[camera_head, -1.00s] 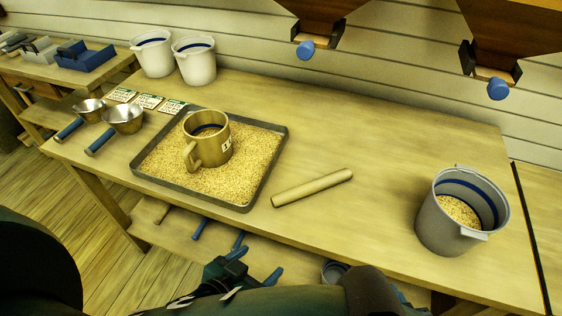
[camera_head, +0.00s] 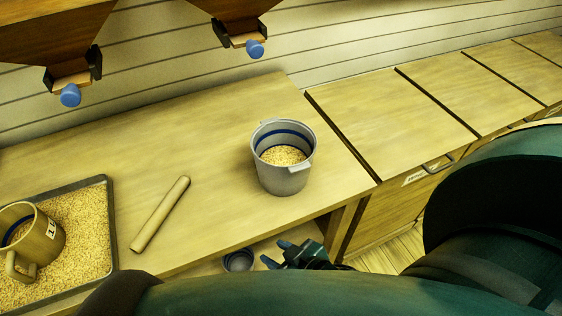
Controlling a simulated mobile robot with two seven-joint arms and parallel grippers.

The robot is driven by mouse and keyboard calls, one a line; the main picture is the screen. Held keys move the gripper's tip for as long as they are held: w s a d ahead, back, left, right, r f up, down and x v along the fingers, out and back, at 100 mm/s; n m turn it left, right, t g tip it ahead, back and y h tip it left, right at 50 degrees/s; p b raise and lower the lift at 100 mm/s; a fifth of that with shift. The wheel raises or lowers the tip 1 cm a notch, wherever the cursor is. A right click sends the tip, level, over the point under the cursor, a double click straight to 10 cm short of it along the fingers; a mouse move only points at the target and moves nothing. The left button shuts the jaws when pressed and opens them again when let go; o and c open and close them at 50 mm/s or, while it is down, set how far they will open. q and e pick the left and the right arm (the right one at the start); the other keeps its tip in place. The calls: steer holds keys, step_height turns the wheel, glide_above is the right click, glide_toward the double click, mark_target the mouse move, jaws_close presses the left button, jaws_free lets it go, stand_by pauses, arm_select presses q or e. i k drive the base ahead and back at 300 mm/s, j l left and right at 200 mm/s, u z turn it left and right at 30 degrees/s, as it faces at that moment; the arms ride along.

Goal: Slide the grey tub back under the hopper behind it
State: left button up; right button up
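The grey tub (camera_head: 282,181) stands upright on the wooden bench near its right end, with grain inside and a dark blue band around its inner wall. The nearer hopper (camera_head: 232,8) hangs on the wall behind it and a little to the left, with a spout and a blue knob (camera_head: 256,49). Bare bench lies between tub and hopper. My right gripper (camera_head: 274,252) is low in front of the bench's front edge, below the tub and apart from it. Its blue-tipped fingers look spread and empty. My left gripper is not in view.
A second hopper (camera_head: 50,30) hangs at the upper left. A wooden roller (camera_head: 160,215) lies left of the tub. A grain tray (camera_head: 108,230) holding a brass mug (camera_head: 45,240) is at the lower left. A dark round container (camera_head: 238,260) sits below the bench. Cabinets (camera_head: 400,120) stand at right.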

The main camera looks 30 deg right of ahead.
mark_target(283, 150)
steer(key=k+l+u, duration=0.2)
steer(key=l, duration=0.3)
steer(key=k+l+u, duration=0.2)
steer(key=k+l, duration=0.15)
steer(key=l, duration=0.1)
